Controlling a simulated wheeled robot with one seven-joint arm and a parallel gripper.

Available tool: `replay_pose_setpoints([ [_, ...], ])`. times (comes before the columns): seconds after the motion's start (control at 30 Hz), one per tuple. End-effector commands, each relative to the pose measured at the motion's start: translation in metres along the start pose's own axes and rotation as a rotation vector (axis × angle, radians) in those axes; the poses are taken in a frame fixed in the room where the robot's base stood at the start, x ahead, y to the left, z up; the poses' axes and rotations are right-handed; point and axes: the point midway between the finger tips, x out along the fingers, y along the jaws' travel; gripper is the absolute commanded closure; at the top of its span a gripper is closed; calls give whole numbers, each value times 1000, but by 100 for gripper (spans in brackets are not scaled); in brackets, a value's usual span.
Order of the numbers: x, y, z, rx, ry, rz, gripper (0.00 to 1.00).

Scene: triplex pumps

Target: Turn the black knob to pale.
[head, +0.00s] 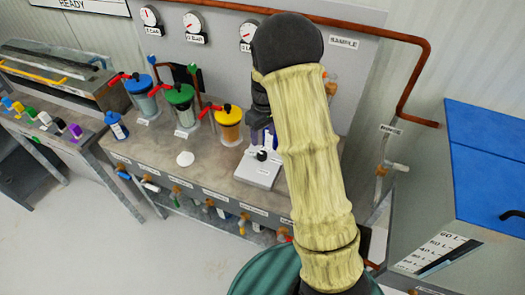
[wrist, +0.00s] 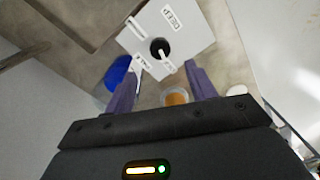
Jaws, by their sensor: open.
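The black knob (wrist: 160,48) sits on a pale grey box (wrist: 193,42); a small white mark shows on its lower side in the wrist view. One label on the box (wrist: 171,18) seems to read DEEP; the other labels are too small to read. In the head view the knob (head: 262,155) and the box (head: 258,176) are on the bench, below my gripper (head: 262,132). In the wrist view my gripper (wrist: 161,66) is open, its purple fingers apart on either side of the knob's line, with nothing between them. My arm hides part of the bench.
Jars with blue (head: 139,84), green (head: 180,94) and yellow (head: 228,115) lids stand left of the box. Several valves line the bench's front edge. A blue-topped tank (head: 488,160) stands at right.

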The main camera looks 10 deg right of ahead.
Motion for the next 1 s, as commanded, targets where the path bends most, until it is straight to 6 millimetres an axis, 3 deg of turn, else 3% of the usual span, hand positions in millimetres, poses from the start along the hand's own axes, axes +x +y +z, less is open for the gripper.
replay_pose_setpoints([
  [0.3,57,0,1,1,-3,-2,44],
  [0.5,84,0,0,1,-1,-1,44],
  [0.87,91,0,0,0,1,0,44],
  [1.0,91,0,0,0,0,0,68],
])
